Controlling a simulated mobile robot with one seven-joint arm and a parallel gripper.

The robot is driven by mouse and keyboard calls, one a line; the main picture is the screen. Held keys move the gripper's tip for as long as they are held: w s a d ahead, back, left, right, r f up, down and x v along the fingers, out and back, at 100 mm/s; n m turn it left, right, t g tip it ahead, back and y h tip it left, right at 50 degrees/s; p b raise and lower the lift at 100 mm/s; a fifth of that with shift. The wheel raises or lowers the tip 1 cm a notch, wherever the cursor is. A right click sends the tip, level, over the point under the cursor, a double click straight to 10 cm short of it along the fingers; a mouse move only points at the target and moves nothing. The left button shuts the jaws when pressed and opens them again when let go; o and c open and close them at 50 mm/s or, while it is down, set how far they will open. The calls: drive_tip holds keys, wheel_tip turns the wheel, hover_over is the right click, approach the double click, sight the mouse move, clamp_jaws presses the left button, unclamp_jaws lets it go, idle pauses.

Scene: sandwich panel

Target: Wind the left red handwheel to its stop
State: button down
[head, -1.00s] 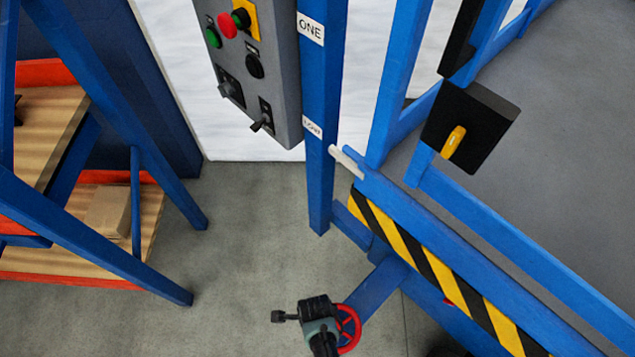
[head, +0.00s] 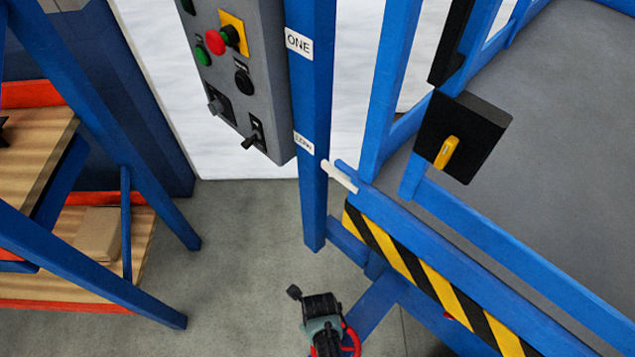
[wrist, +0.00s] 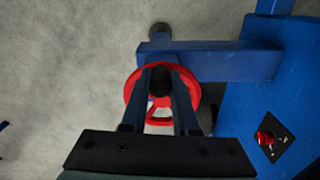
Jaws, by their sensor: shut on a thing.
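The red handwheel (wrist: 131,94) is a spoked ring at the end of a blue beam in the wrist view. In the head view it shows at the bottom (head: 354,342), partly hidden by my gripper and wrist. My gripper (wrist: 162,80) reaches over the wheel, with its two dark fingers on either side of a black round knob (wrist: 160,82) on it. The fingers are shut on this knob. They cover part of the rim and spokes.
A striped barrier (head: 405,269) stands right of the wheel. A grey control box (head: 262,90) hangs on a blue post; shelving (head: 112,225) stands left. Floor between is clear.

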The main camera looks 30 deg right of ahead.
drive_tip(key=shift+d+m, duration=0.2)
drive_tip(key=shift+m, duration=0.1)
drive_tip(key=c, duration=0.7)
unclamp_jaws()
drive_tip(key=shift+r, duration=0.1)
wheel_tip(320, 180, up, 13)
drive_tip(key=p, duration=0.2)
drive_tip(key=shift+p, duration=0.4)
